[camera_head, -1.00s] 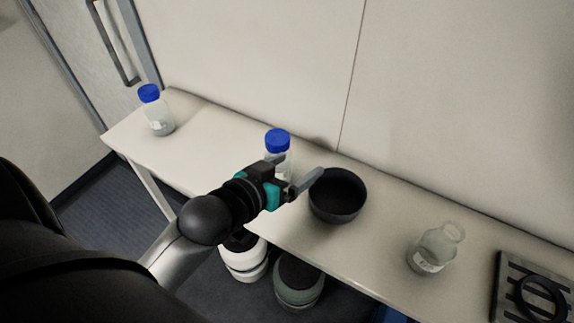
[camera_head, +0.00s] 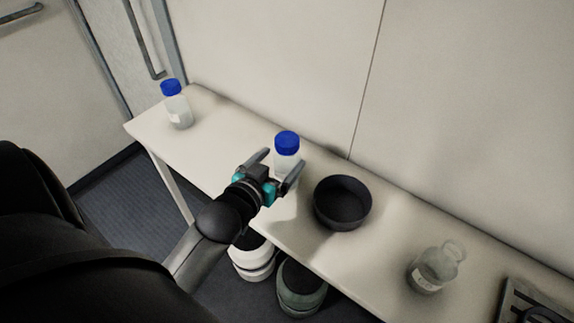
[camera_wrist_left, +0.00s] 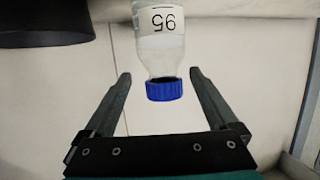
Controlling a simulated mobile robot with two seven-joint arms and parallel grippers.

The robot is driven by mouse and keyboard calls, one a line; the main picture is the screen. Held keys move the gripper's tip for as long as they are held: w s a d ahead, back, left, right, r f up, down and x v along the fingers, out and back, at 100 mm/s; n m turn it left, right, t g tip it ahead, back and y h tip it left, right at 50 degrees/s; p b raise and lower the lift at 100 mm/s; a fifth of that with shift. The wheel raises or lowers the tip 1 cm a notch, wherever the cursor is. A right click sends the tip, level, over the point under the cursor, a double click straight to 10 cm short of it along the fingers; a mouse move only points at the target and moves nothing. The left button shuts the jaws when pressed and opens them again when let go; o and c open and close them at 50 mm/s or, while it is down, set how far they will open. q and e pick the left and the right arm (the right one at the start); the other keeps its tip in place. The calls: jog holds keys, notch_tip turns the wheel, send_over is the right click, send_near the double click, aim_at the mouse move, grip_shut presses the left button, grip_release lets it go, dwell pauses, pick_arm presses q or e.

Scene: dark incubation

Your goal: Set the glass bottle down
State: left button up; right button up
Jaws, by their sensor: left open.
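A clear glass bottle with a blue cap (camera_head: 287,141) stands upright on the white table, just beyond my left gripper (camera_head: 282,160). My left gripper is open, its two fingers apart and pointing towards this bottle. In the left wrist view the bottle (camera_wrist_left: 160,45) appears upside down, with a "95" label, and lies between the fingers' lines; I see no finger touching it. Its lower part is hidden by the gripper in the head view. A second blue-capped bottle (camera_head: 177,108) stands at the table's far left.
A dark round bowl (camera_head: 343,216) sits right of my left gripper and shows in the left wrist view (camera_wrist_left: 45,25). A dark rack (camera_head: 530,303) is at the lower right.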

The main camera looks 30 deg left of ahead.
pick_arm(q)
jog(key=shift+x, duration=1.15)
jog(key=shift+r+x, duration=0.15)
jog(key=shift+x, duration=1.15)
jog(key=shift+r+x, duration=0.15)
jog(key=shift+x, duration=1.2)
jog(key=shift+a, duration=0.15)
grip_shut()
jog(key=shift+r, duration=0.1)
